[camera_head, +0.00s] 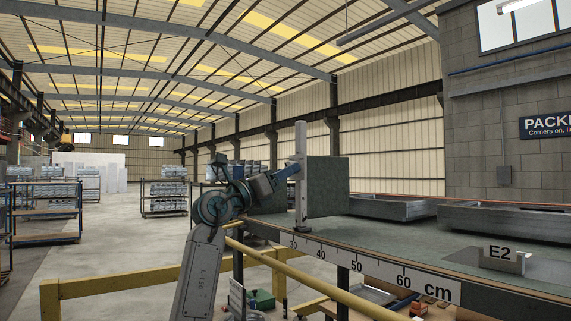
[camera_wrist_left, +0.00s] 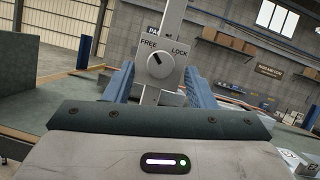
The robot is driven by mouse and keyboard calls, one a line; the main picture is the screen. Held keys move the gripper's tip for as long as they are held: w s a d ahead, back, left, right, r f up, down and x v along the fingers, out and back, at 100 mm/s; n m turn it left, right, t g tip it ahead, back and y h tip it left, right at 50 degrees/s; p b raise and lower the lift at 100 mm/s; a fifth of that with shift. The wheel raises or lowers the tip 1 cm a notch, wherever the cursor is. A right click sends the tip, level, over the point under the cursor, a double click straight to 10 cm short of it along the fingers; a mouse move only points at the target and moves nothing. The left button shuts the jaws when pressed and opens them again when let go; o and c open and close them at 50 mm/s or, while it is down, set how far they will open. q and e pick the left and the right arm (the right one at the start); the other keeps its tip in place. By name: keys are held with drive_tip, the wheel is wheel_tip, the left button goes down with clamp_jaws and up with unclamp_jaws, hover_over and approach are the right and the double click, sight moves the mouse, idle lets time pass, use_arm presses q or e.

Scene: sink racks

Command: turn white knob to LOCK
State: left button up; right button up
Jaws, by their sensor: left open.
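The white knob (camera_wrist_left: 160,64) is round and sits on the grey plate of an upright post, between the printed words FREE and LOCK. Its dark mark points up and left, toward FREE. In the head view the post (camera_head: 300,150) stands at the table's near left edge; the knob's face is not visible there. My left gripper (camera_head: 290,170) reaches the post from the left. In the left wrist view its blue fingers (camera_wrist_left: 158,72) are open, one on each side of the knob, with gaps visible. Whether they reach the knob's depth is unclear. My right gripper is not in view.
A green-grey panel (camera_head: 328,186) stands just behind the post. Metal trays (camera_head: 395,207) lie at the back. A yellow rail (camera_head: 310,283) runs in front.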

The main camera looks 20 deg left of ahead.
use_arm(q)
drive_tip(key=shift+w+d+r, duration=0.2)
drive_tip(key=shift+w+r, duration=0.05)
drive_tip(key=shift+w, duration=0.05)
drive_tip(key=c, duration=1)
drive_tip(key=shift+o, duration=0.2)
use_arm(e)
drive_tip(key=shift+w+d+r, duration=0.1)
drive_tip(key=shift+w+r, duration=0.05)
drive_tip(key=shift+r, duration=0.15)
